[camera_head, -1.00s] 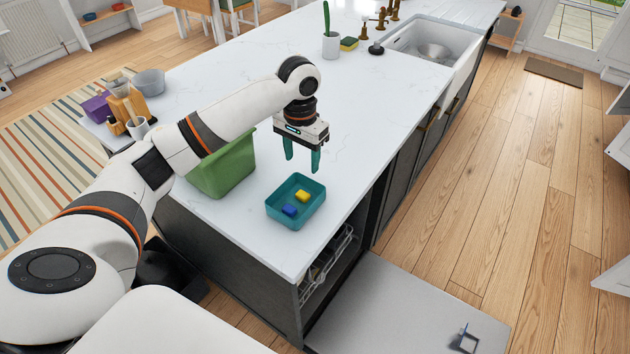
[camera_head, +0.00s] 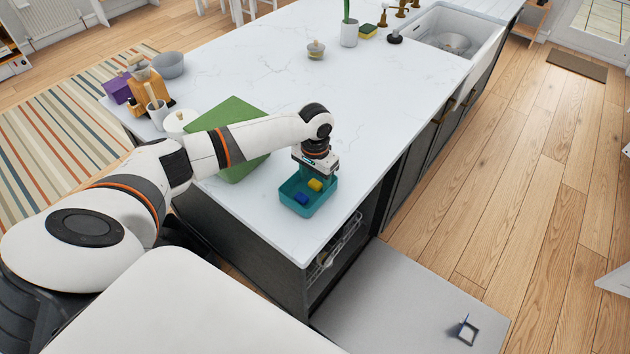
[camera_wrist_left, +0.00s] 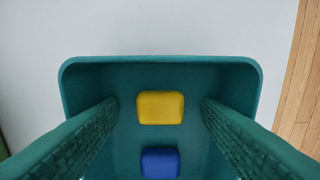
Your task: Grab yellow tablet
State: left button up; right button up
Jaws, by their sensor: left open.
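The yellow tablet (camera_head: 315,185) lies in a small teal tray (camera_head: 293,204) near the counter's front corner. A blue tablet (camera_head: 302,198) lies beside it in the same tray. In the left wrist view the yellow tablet (camera_wrist_left: 160,107) sits between my two open fingers, with the blue tablet (camera_wrist_left: 160,162) below it and the tray rim (camera_wrist_left: 160,59) around them. My left gripper (camera_head: 316,176) is over the tray, pointing down, open and empty. Its fingertips are mostly hidden in the head view. My right gripper is not in view.
A green container (camera_head: 235,112) stands left of the tray, behind my left arm. A white lidded pot (camera_head: 180,122), a grey bowl (camera_head: 170,65) and a purple box (camera_head: 117,90) are at the left. An open dishwasher door (camera_head: 400,300) lies below the counter.

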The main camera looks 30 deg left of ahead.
pick_arm(q)
jog(key=shift+f, duration=0.2)
jog(key=c, duration=1.1)
